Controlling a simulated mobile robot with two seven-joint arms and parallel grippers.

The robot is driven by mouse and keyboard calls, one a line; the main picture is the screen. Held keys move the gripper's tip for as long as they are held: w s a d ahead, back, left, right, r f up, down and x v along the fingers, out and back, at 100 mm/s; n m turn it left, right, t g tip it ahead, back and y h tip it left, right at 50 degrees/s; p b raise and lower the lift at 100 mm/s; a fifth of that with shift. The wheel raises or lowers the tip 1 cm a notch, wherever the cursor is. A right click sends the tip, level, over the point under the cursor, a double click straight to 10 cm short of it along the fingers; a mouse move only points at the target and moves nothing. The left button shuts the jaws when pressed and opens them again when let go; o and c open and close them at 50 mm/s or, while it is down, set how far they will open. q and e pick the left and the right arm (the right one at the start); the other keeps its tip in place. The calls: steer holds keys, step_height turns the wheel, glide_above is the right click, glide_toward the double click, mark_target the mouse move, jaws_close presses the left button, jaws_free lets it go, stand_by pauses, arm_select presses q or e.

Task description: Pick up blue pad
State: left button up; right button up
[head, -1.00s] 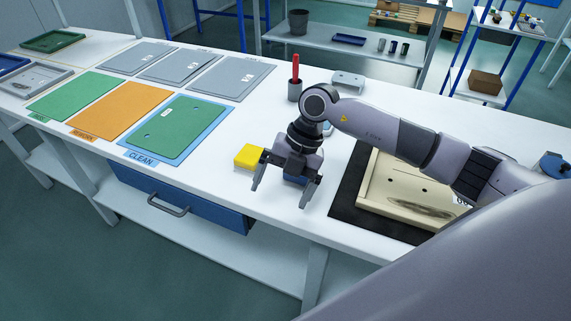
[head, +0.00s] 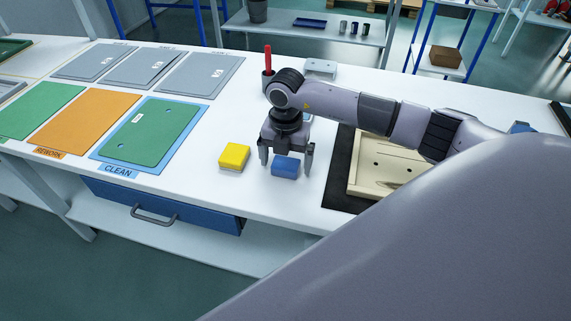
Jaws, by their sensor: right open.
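The blue pad (head: 286,167) is a small block on the white table, right of the yellow pad (head: 234,156). My right gripper (head: 286,162) points down over the blue pad with its jaws open. One finger shows on the left of the pad and the other on its right. I cannot tell whether either finger touches it. The pad's front and most of its top show. My left gripper does not show.
A beige panel (head: 375,170) lies on a black mat (head: 340,185) to the right. A red-handled tool (head: 267,60) stands in a cup behind the gripper. A blue CLEAN mat (head: 185,155) with a green panel (head: 152,131) lies left. The table front edge is close.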

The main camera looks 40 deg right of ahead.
mark_target(286, 163)
steer(key=shift+f, duration=0.45)
steer(key=c, duration=1.1)
steer(key=shift+o, duration=0.2)
steer(key=shift+r, duration=0.2)
step_height(286, 163, up, 20)
steer(key=shift+b, duration=0.3)
steer(key=shift+f, duration=0.1)
